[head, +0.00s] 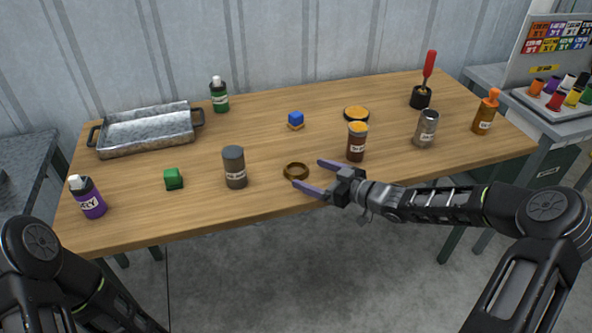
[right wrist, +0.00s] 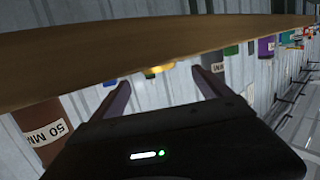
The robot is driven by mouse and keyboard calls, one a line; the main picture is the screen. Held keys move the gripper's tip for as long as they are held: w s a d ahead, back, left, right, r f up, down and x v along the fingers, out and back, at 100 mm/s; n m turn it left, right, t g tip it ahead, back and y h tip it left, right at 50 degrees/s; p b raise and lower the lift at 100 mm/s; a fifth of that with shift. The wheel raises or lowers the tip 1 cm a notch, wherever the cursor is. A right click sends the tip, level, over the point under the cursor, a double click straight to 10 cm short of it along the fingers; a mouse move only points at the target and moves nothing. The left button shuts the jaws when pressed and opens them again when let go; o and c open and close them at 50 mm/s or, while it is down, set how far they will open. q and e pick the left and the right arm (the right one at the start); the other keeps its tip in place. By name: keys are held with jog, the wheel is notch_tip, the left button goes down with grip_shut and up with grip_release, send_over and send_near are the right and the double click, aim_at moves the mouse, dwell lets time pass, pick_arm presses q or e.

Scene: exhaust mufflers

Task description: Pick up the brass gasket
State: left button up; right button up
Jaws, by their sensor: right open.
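The brass gasket (head: 296,177), a dark golden ring, lies flat on the wooden table (head: 225,215) near its front edge. My right gripper (head: 307,173) is open and low at the front edge. Its purple-grey fingers point left, with the tips close to the right side of the gasket and nothing held. In the right wrist view, a golden patch that looks like the gasket (right wrist: 158,69) shows between and beyond the open fingertips (right wrist: 160,77). Whether a finger touches it, I cannot tell. My left arm shows at the lower left; its gripper is out of frame.
A brown jar (head: 356,149) stands just behind the right gripper, and a dark grey can (head: 234,168) stands left of the gasket. The table is clear immediately around the gasket.

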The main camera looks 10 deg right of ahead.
aim_at(289, 166)
jog(key=p+x, duration=0.1)
jog(key=x, duration=0.4)
jog(key=shift+c, duration=0.5)
jog(key=c, duration=1.4)
